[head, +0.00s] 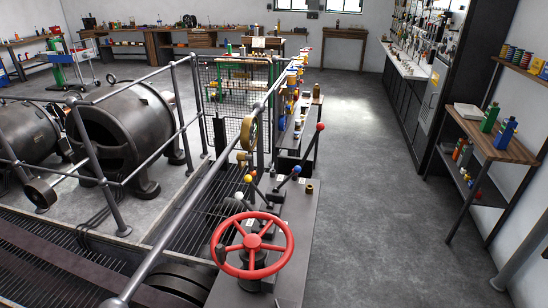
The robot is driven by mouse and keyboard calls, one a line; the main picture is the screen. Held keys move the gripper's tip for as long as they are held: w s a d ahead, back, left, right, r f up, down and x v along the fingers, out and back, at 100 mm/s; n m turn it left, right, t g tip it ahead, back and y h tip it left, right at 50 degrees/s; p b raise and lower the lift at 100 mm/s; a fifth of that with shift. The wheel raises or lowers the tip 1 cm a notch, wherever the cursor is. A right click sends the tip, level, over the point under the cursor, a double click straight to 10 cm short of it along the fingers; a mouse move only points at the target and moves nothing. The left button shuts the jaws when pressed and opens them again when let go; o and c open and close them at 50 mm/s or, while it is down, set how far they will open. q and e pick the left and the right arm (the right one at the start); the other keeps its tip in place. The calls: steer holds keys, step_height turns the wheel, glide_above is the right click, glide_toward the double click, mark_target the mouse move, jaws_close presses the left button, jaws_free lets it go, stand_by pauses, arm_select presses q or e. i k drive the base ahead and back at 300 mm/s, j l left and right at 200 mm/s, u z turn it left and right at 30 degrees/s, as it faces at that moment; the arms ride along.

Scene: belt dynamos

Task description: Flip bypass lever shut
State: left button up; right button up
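A grey bench (296,238) beside the railing carries several levers with coloured ball knobs. A long lever with a red knob (320,127) leans up and to the right. A lever with a blue knob (297,169) also leans right. Levers with a white knob (248,178) and a yellow knob (239,195) lean left. Small labels lie by them, too small to read, so I cannot tell which one is the bypass lever. A red handwheel (252,245) stands at the near end and hides part of the bench. Neither of my grippers is in view.
A grey railing (205,188) runs along the bench's left side. Behind it are dark dynamos (122,130) and a floor grating. A wooden side table (488,146) with bottles stands at the right. The concrete floor (380,200) between bench and table is clear.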

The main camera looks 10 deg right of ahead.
mark_target(297, 169)
steer(key=k+l, duration=0.15)
steer(key=l, duration=0.25)
steer(key=k+l+u, duration=0.1)
steer(key=l, duration=0.3)
steer(key=k+l, duration=0.2)
steer(key=l, duration=0.15)
steer(key=k+l+u, duration=0.1)
steer(key=l, duration=0.3)
steer(key=k+l, duration=0.25)
steer(key=l, duration=0.15)
steer(key=i+u, duration=0.35)
steer(key=i, duration=0.15)
steer(key=i+l+u, duration=0.1)
steer(key=i+u, duration=0.3)
steer(key=i+l+u, duration=0.35)
steer(key=i, duration=0.15)
